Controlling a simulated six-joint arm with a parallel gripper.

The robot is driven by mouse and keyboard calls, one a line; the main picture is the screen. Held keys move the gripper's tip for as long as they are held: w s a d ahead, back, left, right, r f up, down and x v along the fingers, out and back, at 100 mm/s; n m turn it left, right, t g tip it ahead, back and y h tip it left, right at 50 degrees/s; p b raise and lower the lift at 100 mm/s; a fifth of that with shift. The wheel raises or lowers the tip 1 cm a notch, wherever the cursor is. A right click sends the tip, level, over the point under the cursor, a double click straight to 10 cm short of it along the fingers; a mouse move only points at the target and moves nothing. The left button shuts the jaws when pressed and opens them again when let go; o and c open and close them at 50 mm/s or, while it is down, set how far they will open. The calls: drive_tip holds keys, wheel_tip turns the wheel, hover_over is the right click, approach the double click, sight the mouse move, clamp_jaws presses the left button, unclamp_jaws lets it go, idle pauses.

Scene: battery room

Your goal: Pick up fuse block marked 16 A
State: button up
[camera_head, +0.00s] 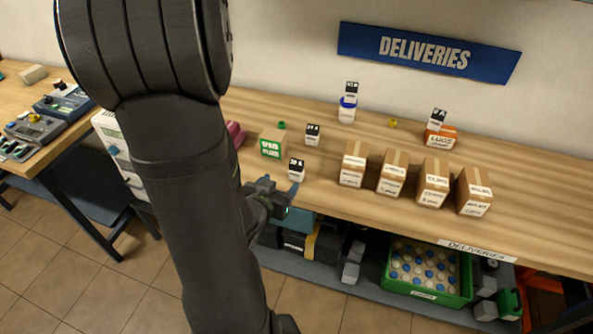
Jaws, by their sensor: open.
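Several small fuse blocks, white with dark tops and tiny printed markings, are on or above the wooden bench. One fuse block (297,169) stands near the front edge, close to my gripper. A second fuse block (312,135) stands behind it. A third fuse block (351,91) sits on a white and blue tub, and a fourth fuse block (437,119) sits on an orange box. The markings are too small for me to tell which is 16 A. My gripper (290,200) is open at the bench's front edge, just below the nearest block, with nothing seen between its fingers.
Several cardboard boxes (393,173) line the bench to the right. A box with a green label (272,143) stands left of the blocks. The white and blue tub (347,112) and orange box (440,138) stand behind. A green crate (426,293) is on the lower shelf.

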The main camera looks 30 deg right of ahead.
sight(294, 169)
drive_tip(key=x, duration=0.9)
drive_tip(key=shift+s+x, duration=0.2)
drive_tip(key=shift+x, duration=2.4)
drive_tip(key=shift+f, duration=0.2)
drive_tip(key=c, duration=1.1)
drive_tip(key=shift+r, duration=0.15)
